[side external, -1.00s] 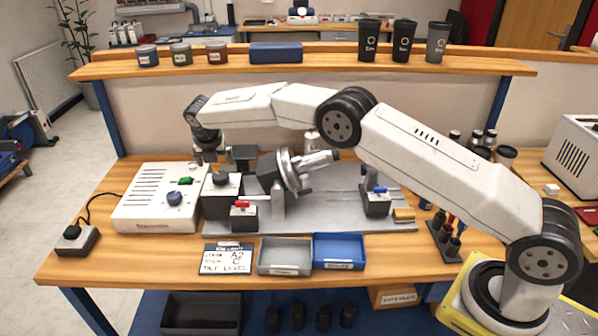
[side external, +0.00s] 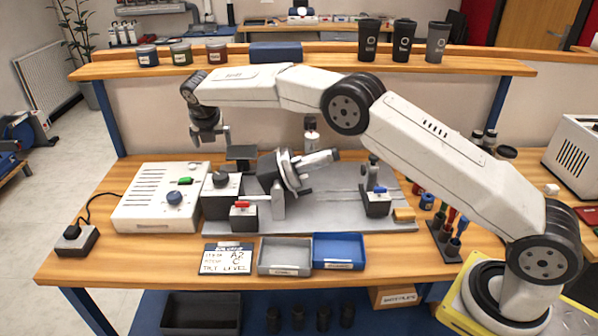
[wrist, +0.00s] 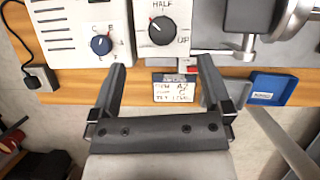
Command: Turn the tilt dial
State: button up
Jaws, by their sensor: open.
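The tilt dial is a dark round knob (side external: 221,179) on top of a grey box left of the tilting fixture. In the wrist view the knob (wrist: 162,30) has a red pointer line and the words HALF and UP beside it. The pointer is turned to the upper left, away from UP. My gripper (side external: 210,143) is open and empty, held above and apart from the dial. In the wrist view its fingers (wrist: 161,62) point toward the dial, one to each side of it in the picture.
A white control box (side external: 155,205) with a blue knob (side external: 174,198) stands left of the dial. The tilting fixture (side external: 285,172) stands close to the right. Grey (side external: 285,270) and blue (side external: 339,264) trays lie in front.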

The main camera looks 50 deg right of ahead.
jog(key=w+d+n+t+y, duration=0.1)
jog(key=w+d+n+t, duration=0.3)
jog(key=d+n+t, duration=0.25)
jog(key=s+a+n+t+y, duration=0.2)
jog(key=s+n+y, duration=0.5)
jog(key=s+y, duration=0.15)
send_near(222, 176)
jog(key=x, duration=0.3)
jog(key=shift+r, duration=0.15)
jog(key=shift+w+a+h, duration=0.1)
jog(key=shift+w+h, duration=0.15)
jog(key=shift+x, duration=3.65)
jog(key=shift+c, duration=0.2)
